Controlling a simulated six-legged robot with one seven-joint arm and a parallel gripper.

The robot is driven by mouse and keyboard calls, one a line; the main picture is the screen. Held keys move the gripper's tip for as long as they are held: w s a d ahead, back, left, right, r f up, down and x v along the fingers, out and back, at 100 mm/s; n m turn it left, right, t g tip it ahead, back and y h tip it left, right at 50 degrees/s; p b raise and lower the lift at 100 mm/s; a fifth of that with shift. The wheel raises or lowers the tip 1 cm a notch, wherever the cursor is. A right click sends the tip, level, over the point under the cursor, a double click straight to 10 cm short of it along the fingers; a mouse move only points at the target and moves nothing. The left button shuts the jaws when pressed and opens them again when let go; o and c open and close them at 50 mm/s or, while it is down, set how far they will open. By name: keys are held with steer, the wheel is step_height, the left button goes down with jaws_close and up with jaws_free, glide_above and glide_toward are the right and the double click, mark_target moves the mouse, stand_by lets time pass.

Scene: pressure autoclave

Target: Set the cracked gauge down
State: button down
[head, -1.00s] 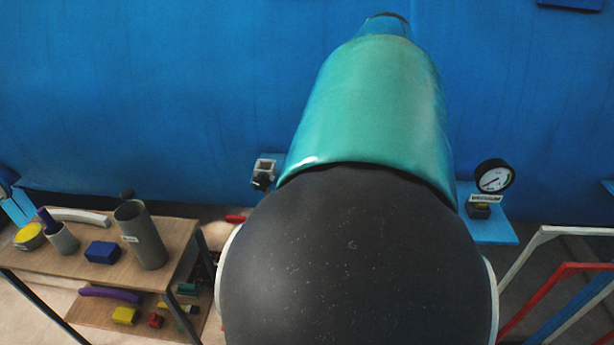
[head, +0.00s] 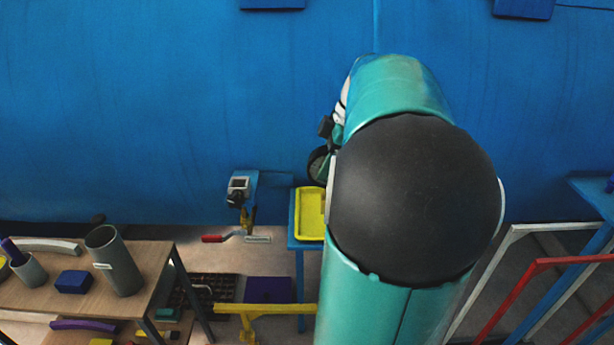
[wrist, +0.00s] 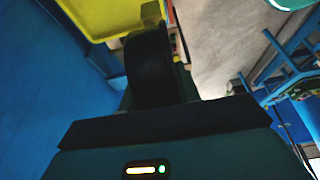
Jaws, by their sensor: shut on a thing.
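My gripper (head: 330,150) is at the upper middle of the head view, partly hidden behind my arm. It is shut on a dark round gauge (head: 317,166). In the wrist view the gauge (wrist: 150,62) shows as a black rim, edge-on; its face and any crack are hidden. A yellow tray (head: 302,214) on a blue stand (head: 298,243) lies below the gauge in the head view. The tray (wrist: 88,22) also fills the upper left of the wrist view. The gauge overlaps its edge there; I cannot tell whether they touch.
A blue vessel wall (head: 180,110) stands behind. A wooden bench (head: 40,292) with cups and blocks is at left. White and red rails (head: 530,270) stand at right.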

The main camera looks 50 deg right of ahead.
steer(key=w+d+f, duration=0.3)
steer(key=d+f, duration=0.1)
steer(key=f, duration=0.5)
steer(key=shift+d, duration=0.25)
steer(key=shift+f, duration=0.15)
steer(key=c, duration=1)
jaws_free()
steer(key=shift+f, duration=0.1)
steer(key=v, duration=1.2)
steer(key=shift+r, duration=0.2)
steer(key=shift+w+a, duration=0.1)
steer(key=shift+a, duration=0.05)
